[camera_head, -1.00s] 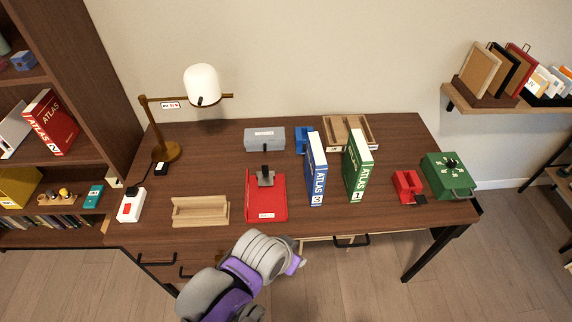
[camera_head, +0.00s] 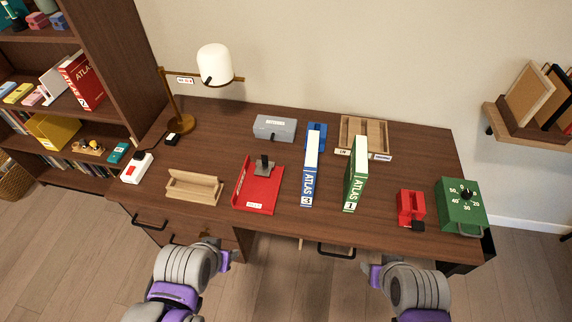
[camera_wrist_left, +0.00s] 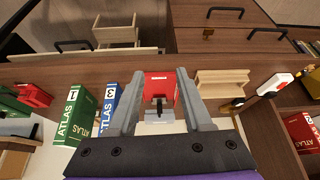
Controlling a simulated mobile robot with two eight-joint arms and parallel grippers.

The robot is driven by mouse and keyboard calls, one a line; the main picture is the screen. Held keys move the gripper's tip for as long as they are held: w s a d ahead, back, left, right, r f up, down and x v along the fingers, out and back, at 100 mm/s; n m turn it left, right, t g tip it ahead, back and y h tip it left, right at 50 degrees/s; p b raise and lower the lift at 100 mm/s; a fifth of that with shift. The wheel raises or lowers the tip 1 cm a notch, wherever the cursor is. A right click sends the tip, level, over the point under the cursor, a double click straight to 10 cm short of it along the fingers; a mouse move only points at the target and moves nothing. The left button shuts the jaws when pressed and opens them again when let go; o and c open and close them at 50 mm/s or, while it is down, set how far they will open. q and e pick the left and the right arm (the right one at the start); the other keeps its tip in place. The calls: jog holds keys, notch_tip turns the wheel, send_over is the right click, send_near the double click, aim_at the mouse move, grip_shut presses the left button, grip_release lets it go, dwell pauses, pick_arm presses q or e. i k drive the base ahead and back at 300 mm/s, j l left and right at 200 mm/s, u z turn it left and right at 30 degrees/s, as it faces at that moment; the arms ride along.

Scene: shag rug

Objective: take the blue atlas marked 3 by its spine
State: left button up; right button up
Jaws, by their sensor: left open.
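The blue atlas marked 3 (camera_head: 310,172) stands upright on the desk, its white-lettered spine facing the front edge. It also shows in the left wrist view (camera_wrist_left: 108,106), partly hidden behind a finger. The green atlas marked 1 (camera_head: 355,175) stands to its right, with a gap between them in the head view. My left gripper (camera_head: 226,259) is in front of the desk, left of the blue atlas and apart from it. In the left wrist view its fingers (camera_wrist_left: 160,80) are open and empty. My right gripper (camera_head: 370,272) is in front of the desk; its jaws are unclear.
A red tray (camera_head: 258,188) lies left of the blue atlas, with a wooden holder (camera_head: 193,187) further left. A blue item (camera_head: 317,130) and a wooden tray (camera_head: 363,134) are behind the atlases. A red item (camera_head: 411,207) and green box (camera_head: 461,207) are at right.

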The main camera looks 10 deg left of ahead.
aim_at(312, 147)
jog(key=i+l+u, duration=0.1)
jog(key=l+u, duration=0.15)
jog(key=u, duration=0.15)
jog(key=l+u, duration=0.55)
jog(key=u, duration=0.2)
jog(key=l+u, duration=0.45)
jog(key=l, duration=0.15)
jog(key=k, duration=0.05)
